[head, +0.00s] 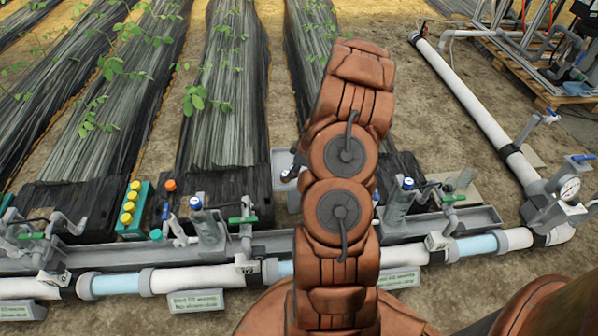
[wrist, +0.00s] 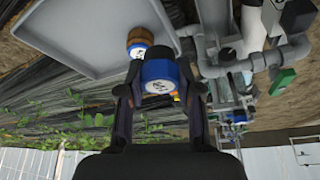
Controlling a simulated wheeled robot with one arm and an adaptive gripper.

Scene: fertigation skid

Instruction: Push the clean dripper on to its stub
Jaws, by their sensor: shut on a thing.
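In the wrist view my gripper (wrist: 160,98) is shut on a round blue cap-like piece (wrist: 157,76) with a pale marking on its face. I cannot tell from its shape whether this is the clean dripper. In the head view my arm hides the gripper and what it holds. Several yellow round-topped pieces (head: 130,205) stand in a row in a teal rack (head: 145,222). No bare stub can be made out clearly.
Grey fittings (wrist: 250,60) crowd the right of the wrist view. Blue-topped upright units (head: 207,225) and green-handled valves (head: 243,220) line the white pipe (head: 200,278).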

